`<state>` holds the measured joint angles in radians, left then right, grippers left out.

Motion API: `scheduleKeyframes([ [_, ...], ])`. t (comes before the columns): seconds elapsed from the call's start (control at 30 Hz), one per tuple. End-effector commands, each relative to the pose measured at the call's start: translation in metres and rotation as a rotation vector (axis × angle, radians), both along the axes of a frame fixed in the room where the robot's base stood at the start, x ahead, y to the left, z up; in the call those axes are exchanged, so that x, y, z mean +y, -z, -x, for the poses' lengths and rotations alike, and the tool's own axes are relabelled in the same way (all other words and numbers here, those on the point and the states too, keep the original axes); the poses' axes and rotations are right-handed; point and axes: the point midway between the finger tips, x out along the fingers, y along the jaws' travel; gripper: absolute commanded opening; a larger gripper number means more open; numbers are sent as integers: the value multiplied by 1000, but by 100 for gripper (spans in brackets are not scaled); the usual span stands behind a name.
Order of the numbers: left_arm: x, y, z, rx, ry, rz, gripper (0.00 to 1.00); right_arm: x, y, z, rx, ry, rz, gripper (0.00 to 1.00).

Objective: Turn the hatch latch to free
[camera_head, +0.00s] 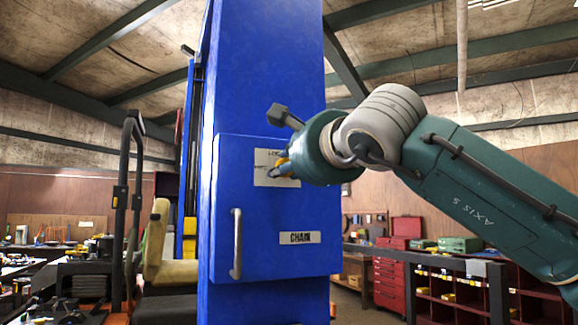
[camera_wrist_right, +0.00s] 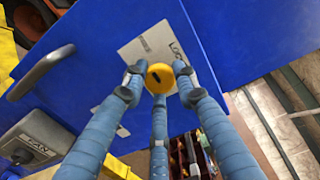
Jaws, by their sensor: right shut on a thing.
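The blue hatch (camera_head: 265,205) is closed on the front of a tall blue column, with a grey bar handle (camera_head: 236,244) at its left and a CHAIN label (camera_head: 299,237). The yellow round latch knob (camera_wrist_right: 160,77) with a dark mark sits at a pale label plate (camera_wrist_right: 147,47), which also shows in the head view (camera_head: 265,180). My right gripper (camera_wrist_right: 160,84) has its three blue fingers closed around the knob. In the head view the right gripper (camera_head: 284,169) is at the plate and its wrist hides part of it. My left gripper is not in view.
The blue column (camera_head: 265,65) rises above the hatch. A seat (camera_head: 168,255) and dark bars stand to its left. A red tool cabinet (camera_head: 390,280) and a dark shelf rack (camera_head: 455,290) are behind at the right. A grey labelled box (camera_wrist_right: 38,140) shows in the wrist view.

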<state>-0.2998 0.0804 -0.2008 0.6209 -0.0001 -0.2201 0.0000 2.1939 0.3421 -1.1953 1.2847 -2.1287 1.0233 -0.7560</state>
Motion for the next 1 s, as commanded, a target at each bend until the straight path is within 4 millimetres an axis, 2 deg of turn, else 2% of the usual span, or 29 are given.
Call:
scheduleKeyframes([
  [0.67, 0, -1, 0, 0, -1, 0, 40, 3, 0, 2, -27, -7, 60, 2],
  [0.7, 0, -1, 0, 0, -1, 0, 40, 3, 0, 2, -26, -7, 61, 32],
  [0.77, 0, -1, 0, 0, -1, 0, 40, 3, 0, 2, -25, -7, 60, 44],
  [0.8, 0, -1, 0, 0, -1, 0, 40, 3, 1, 2, -25, -6, 60, 48],
  [1.0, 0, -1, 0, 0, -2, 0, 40, 2, 1, 1, -23, -3, 59, 48],
])
